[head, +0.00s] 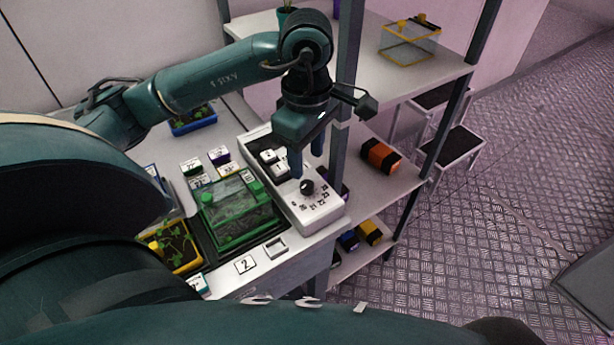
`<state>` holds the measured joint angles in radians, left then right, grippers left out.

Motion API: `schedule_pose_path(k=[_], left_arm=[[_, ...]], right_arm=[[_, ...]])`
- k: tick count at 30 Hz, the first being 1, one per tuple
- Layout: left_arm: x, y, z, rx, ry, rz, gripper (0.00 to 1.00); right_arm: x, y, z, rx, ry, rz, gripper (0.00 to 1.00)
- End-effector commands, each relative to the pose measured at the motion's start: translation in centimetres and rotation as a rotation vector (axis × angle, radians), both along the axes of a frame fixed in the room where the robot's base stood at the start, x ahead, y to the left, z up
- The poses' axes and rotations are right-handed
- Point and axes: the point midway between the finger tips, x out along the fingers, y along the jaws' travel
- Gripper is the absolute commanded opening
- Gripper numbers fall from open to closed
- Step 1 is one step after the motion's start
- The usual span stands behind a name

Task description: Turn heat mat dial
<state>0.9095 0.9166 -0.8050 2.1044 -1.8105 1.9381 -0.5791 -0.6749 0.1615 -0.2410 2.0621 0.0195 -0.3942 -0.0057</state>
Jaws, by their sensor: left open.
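The heat mat dial is a round black knob (307,187) on the front part of a white control box (316,212), with printed numbers around it. The box lies along the right side of the bench. My left gripper (307,164) points down just behind and above the knob, with its fingers apart and nothing seen between them. Whether a finger touches the knob I cannot tell. A green-framed clear propagator (238,214) stands on a black mat (222,256) left of the box. My right gripper is not in view.
A card marked 2 (246,264) lies at the bench front. Small label cards (191,166) stand behind the propagator. A yellow seedling tray (184,262) is at left, a blue one (192,122) behind. A rack post (346,70) rises close right of my left gripper; its shelf holds an orange-black item (381,156).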

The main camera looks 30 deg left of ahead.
Motion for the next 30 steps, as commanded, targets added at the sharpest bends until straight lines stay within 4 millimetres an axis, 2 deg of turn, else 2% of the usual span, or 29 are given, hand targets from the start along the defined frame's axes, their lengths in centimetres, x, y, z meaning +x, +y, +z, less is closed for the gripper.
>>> schedule_pose_path(k=[1, 6, 12, 23, 30], left_arm=[[-0.1, 0.1, -1.1, 0.001, 0.006, 0.002, 0.46], [-0.1, 0.0, -4.2, 0.001, 0.004, 0.001, 0.46], [0.0, 0.0, -6.2, -0.001, 0.001, 0.0, 0.46], [0.0, 0.0, -6.6, 0.0, -0.001, 0.0, 0.45], [0.0, 0.0, -6.6, -0.001, -0.001, 0.0, 0.25]], right_arm=[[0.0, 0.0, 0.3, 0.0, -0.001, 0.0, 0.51], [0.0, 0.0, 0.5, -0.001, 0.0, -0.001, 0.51], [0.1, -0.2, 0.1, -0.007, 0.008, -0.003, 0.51], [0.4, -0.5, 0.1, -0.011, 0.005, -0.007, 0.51], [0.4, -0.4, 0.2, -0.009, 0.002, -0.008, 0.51]])
